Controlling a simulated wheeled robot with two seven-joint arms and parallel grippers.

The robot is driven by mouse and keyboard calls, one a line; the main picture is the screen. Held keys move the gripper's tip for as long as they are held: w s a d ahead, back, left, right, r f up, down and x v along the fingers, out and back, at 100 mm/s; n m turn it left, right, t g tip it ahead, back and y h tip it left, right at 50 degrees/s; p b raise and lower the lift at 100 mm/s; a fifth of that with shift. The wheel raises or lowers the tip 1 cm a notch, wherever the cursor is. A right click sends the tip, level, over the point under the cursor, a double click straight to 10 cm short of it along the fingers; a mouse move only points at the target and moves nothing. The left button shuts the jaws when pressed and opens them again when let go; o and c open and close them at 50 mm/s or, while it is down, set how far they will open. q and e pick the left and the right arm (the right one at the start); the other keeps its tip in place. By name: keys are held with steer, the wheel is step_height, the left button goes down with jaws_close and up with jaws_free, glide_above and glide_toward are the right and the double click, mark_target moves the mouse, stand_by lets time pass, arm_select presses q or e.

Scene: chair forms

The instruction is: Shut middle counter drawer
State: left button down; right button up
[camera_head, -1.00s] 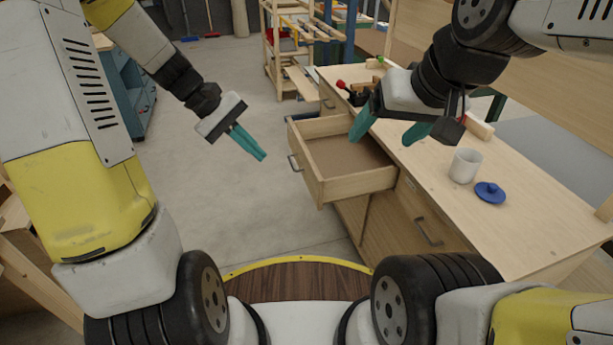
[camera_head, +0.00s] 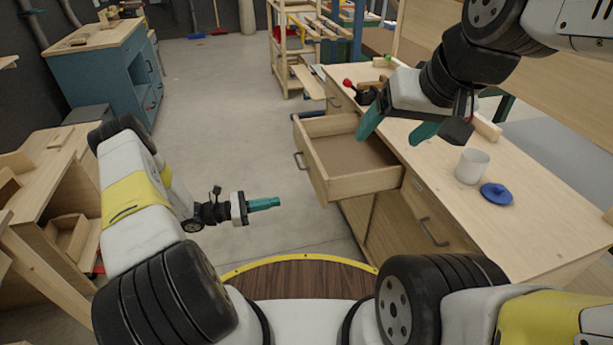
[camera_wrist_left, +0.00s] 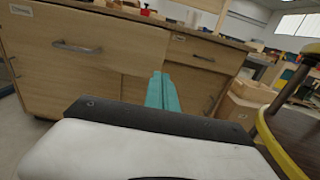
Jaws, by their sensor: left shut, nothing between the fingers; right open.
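The wooden middle drawer (camera_head: 318,178) of the counter (camera_head: 450,195) stands pulled out in the head view, with a dark bar handle (camera_head: 299,161) on its front. Its inside looks empty. My left gripper (camera_head: 278,202) is shut and empty, low over the floor to the left of the drawer front and apart from it. In the left wrist view the shut fingers (camera_wrist_left: 162,92) point toward the counter's wooden fronts (camera_wrist_left: 75,62). My right gripper (camera_head: 398,130) is open and empty above the counter top, near the drawer's right rear.
A white cup (camera_head: 472,166) and a blue lid (camera_head: 496,194) stand on the counter top. Tools with a red knob (camera_head: 348,83) lie at its far end. A wooden bench (camera_head: 50,185) is at the left, and a blue cabinet (camera_head: 115,75) behind it. The floor before the drawer is clear.

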mark_target(322, 193)
arm_select(q)
steer(key=x, duration=1.4)
